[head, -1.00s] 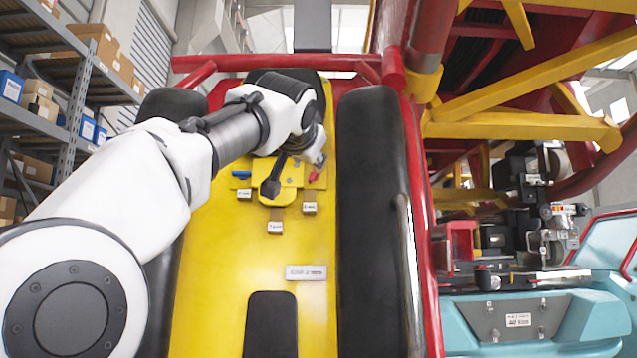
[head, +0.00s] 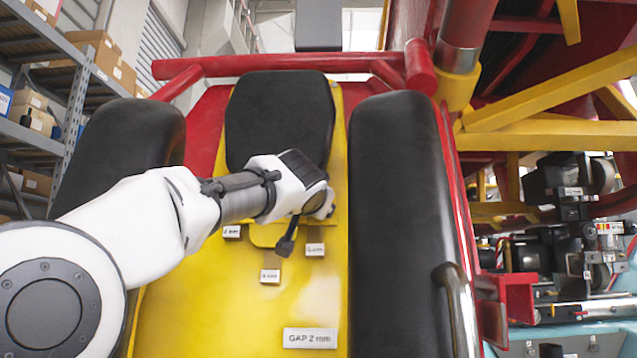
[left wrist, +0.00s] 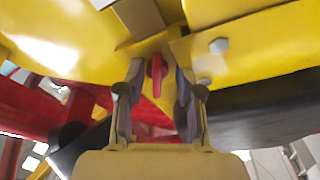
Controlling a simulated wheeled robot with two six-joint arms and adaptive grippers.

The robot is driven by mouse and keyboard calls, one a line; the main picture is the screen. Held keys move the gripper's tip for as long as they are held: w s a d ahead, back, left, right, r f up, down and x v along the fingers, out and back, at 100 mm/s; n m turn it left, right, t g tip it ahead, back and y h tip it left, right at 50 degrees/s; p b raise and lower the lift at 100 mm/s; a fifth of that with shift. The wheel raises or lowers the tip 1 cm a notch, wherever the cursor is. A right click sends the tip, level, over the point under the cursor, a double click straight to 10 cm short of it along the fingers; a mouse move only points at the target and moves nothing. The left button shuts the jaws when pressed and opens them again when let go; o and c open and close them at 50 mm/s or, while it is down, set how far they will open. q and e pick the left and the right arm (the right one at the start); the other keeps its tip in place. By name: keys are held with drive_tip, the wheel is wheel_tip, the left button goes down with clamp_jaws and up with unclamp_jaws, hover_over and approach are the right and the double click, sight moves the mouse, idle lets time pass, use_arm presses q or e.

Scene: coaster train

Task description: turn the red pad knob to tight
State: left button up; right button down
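The red pad knob (left wrist: 157,75) shows in the left wrist view as a narrow red grip on a yellow surface. My left gripper (left wrist: 155,104) has its two fingers apart, one on each side of the knob. Some gap shows between the knob and the right-hand finger; contact on the other side is unclear. My right gripper is in neither view.
A black paddle-ended piece (head: 287,242) shows just below my wrist, among small labels. A "GAP 2 mm" plate (head: 310,338) is lower on the panel. Black pads flank it, one on the right (head: 398,190). Red rails and yellow beams (head: 550,85) stand at right.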

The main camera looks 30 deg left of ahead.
use_arm(q)
drive_tip(key=shift+s+d+r, duration=0.15)
drive_tip(key=shift+d+r, duration=0.05)
drive_tip(key=shift+r, duration=0.1)
drive_tip(key=shift+s+d, duration=0.25)
drive_tip(key=shift+w+a+f, duration=0.2)
drive_tip(key=shift+w+f, duration=0.05)
drive_tip(key=shift+w, duration=0.1)
drive_tip(key=shift+c, duration=1)
clamp_jaws()
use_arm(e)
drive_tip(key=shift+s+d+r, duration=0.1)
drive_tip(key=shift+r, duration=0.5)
